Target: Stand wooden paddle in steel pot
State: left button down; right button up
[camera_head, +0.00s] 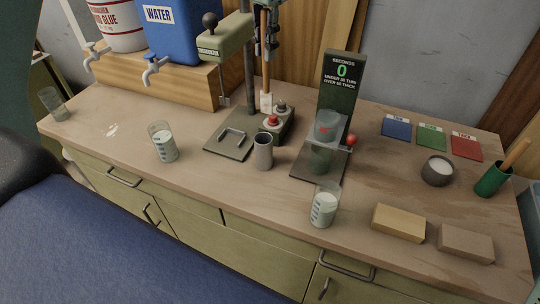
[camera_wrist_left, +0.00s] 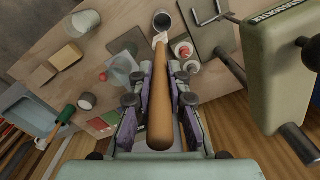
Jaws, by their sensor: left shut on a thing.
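The wooden paddle (camera_head: 265,75) hangs nearly upright, its pale end (camera_head: 266,102) pointing down. My left gripper (camera_head: 268,35) is shut on its upper part, and in the left wrist view the fingers (camera_wrist_left: 160,88) clasp the handle (camera_wrist_left: 160,115) from both sides. The steel pot (camera_head: 263,153) is a small grey open cylinder standing on the bench. In the head view the paddle's pale end shows above the pot's rim, apart from it. In the left wrist view the pot (camera_wrist_left: 163,21) lies just beyond that end. My right gripper is not in view.
The press (camera_head: 228,40) with its base plate (camera_head: 225,148) and red button (camera_head: 272,121) stands beside the pot. A timer stand (camera_head: 340,90) with a clear shield is right of it. Measuring cups (camera_head: 163,145) and (camera_head: 323,208) stand near the front edge.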

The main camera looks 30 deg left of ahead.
pick_arm(q)
send_over(263, 101)
jog(key=a, duration=0.1)
notch_tip(263, 101, down, 6)
jog(key=f, duration=0.5)
jog(key=d+f, duration=0.1)
jog(key=f, duration=0.1)
jog(key=shift+f, duration=0.35)
notch_tip(263, 101, down, 4)
jog(key=shift+f+p, duration=0.2)
jog(key=shift+p, duration=0.2)
jog(key=shift+a+f, duration=0.1)
jog(key=shift+a, duration=0.1)
jog(key=c, duration=1.6)
grip_release()
jog(key=shift+s+a, duration=0.15)
jog(key=shift+s, duration=0.05)
jog(key=o, duration=0.3)
jog(key=shift+w+d, duration=0.1)
jog(key=shift+d, duration=0.15)
jog(key=shift+w, duration=0.1)
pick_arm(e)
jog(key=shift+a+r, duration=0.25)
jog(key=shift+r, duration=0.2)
